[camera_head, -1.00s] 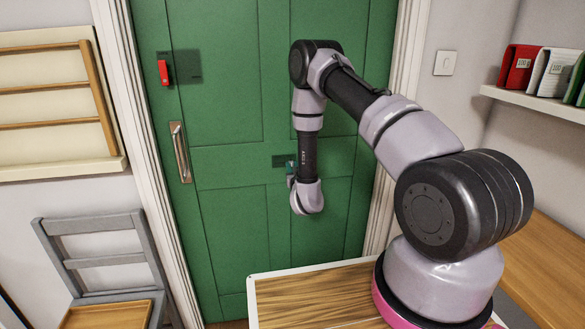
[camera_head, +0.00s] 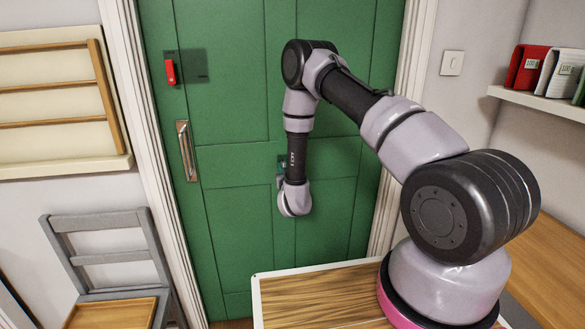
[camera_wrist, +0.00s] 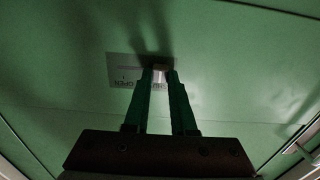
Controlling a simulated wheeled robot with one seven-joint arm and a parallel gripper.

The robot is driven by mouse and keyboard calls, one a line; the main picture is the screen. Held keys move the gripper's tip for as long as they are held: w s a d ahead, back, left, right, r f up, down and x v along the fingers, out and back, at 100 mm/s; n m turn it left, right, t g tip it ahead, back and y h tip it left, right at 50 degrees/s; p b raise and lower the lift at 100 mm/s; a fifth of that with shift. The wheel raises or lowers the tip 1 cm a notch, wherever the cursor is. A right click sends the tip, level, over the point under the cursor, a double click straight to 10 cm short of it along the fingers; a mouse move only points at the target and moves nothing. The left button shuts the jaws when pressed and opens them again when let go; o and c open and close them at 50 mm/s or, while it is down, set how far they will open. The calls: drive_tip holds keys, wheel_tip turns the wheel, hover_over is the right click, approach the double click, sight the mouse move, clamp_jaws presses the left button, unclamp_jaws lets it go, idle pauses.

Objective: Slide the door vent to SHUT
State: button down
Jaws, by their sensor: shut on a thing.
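The door vent is a small dark plate (camera_head: 281,160) on the green door, mostly hidden behind my forearm in the head view. In the wrist view the vent plate (camera_wrist: 122,66) looks grey and carries lettering that seems to read OPEN, partly covered by the left finger. A small pale knob (camera_wrist: 160,68) on the plate sits between my fingertips. My gripper (camera_wrist: 160,76) is shut on this knob, near the right end of the visible plate. In the head view my gripper (camera_head: 283,171) is small and mostly hidden by the wrist.
A red switch (camera_head: 170,71) and a metal door handle (camera_head: 186,150) are on the door's left side. A grey chair (camera_head: 108,255) stands at lower left. A wooden-topped surface (camera_head: 315,293) lies below my arm. A shelf with packets (camera_head: 560,102) is at right.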

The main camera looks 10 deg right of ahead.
drive_tip(key=shift+a, duration=0.2)
drive_tip(key=c, duration=0.7)
unclamp_jaws()
drive_tip(key=s, duration=1.1)
